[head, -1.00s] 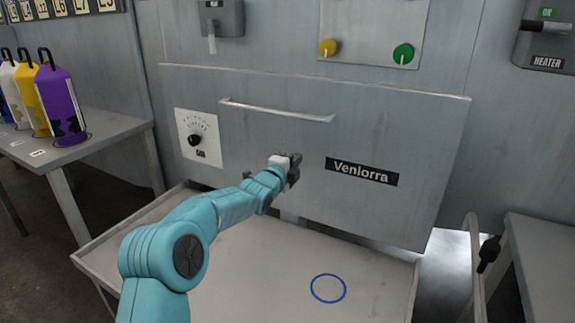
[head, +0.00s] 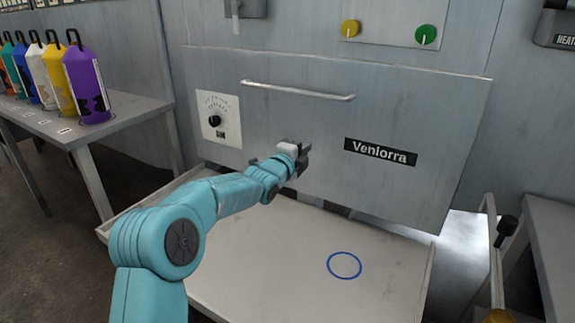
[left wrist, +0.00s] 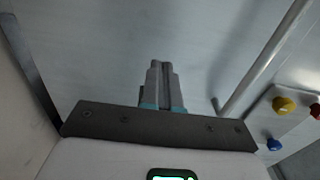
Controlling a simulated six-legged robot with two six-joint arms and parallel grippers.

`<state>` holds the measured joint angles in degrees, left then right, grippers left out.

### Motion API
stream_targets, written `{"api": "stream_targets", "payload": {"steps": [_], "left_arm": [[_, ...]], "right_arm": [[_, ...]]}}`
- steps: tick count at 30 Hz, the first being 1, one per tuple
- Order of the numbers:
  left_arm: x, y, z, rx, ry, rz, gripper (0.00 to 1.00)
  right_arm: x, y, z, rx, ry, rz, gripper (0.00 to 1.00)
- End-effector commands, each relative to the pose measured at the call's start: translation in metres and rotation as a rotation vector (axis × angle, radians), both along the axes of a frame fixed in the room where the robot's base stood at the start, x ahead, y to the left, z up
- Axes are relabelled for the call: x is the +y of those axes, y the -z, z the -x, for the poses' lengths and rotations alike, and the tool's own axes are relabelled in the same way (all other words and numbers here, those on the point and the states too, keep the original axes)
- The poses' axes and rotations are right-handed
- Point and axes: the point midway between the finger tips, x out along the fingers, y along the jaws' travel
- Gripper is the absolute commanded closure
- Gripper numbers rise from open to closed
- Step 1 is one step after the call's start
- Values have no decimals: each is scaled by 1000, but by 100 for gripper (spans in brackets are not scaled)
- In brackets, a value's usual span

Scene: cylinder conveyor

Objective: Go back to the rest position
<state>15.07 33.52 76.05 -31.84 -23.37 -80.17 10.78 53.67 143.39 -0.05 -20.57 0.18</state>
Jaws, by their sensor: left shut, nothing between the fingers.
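My left gripper (head: 299,158) is at the end of the teal arm that comes in from the lower left in the head view. It is in front of the grey panel labelled Venlorra, left of the label and below the long handle. In the left wrist view its two fingers (left wrist: 161,75) are together with nothing between them. I cannot tell from the head view how far it is from the panel. My right gripper is in neither view.
A pale tray table (head: 270,262) with a blue ring (head: 344,265) lies below the arm; it is bare. The panel (head: 400,110) stands behind, with a handle (head: 298,90) and a dial (head: 214,120). Several coloured canisters stand on a side table (head: 140,108) at left. A rail (head: 492,250) stands at right.

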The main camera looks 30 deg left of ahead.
Motion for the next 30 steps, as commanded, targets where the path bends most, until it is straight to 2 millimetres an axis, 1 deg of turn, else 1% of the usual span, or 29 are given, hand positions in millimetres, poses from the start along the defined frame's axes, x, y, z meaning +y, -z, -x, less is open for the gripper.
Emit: {"api": "stream_targets", "payload": {"steps": [9, 13, 18, 30], "left_arm": [[-3, 1, 53, 2, 0, 0, 100], [-4, 1, 69, 3, 0, 1, 100], [-5, 2, 78, 3, 0, 1, 100], [-5, 2, 82, 2, 0, 0, 100]], "right_arm": [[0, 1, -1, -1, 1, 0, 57], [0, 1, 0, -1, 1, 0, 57], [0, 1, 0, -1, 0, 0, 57], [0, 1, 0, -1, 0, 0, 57]]}}
